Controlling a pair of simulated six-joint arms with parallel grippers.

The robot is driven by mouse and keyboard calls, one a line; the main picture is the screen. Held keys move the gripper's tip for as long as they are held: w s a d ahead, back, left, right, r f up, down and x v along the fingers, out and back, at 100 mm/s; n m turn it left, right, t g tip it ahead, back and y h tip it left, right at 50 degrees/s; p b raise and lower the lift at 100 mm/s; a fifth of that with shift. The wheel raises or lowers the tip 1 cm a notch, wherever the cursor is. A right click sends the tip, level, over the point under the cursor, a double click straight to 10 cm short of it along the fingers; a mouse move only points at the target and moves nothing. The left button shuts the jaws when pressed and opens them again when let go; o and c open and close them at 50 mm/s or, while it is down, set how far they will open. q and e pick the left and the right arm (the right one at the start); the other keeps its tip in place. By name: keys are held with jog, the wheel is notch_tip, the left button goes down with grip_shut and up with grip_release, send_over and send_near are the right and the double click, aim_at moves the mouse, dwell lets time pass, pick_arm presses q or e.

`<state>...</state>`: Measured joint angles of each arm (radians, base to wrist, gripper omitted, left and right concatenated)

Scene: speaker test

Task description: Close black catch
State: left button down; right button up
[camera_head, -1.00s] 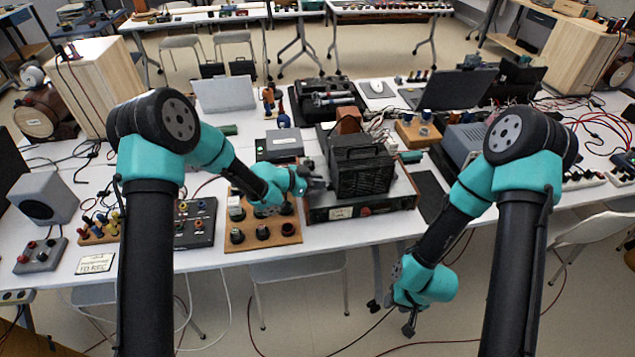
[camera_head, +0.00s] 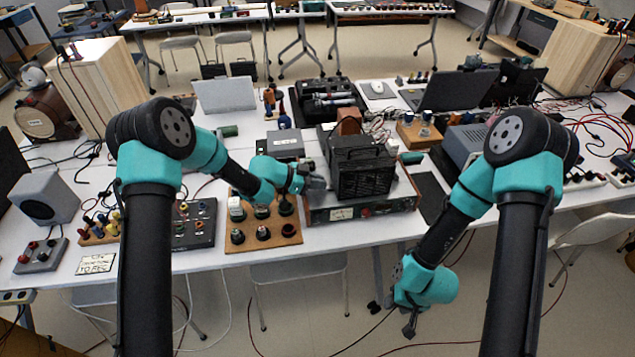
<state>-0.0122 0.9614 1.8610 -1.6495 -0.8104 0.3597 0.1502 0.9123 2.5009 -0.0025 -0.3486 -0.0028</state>
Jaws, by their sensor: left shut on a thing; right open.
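A black box-shaped case (camera_head: 362,172) with a handle on top stands on a flat instrument with a dial and knobs (camera_head: 352,211). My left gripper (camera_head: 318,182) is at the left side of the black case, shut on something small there. The catch itself is too small and too covered by the gripper to make out. My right gripper (camera_head: 410,322) is open and hangs low in front of the table, away from the case.
A wooden board with several round knobs (camera_head: 263,247) lies just left of the instrument. A grey box (camera_head: 285,144) stands behind my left gripper. A dark flat panel (camera_head: 430,195) lies right of the instrument. A grey speaker (camera_head: 44,197) stands far left.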

pick_arm(q)
jog(key=c, duration=1.2)
grip_release()
jog(key=shift+r, duration=0.1)
jog(key=shift+r, duration=0.2)
notch_tip(320, 180, up, 3)
jog(key=shift+r, duration=0.15)
jog(key=s+r, duration=0.1)
jog(key=s, duration=1.5)
jog(key=shift+d, duration=0.1)
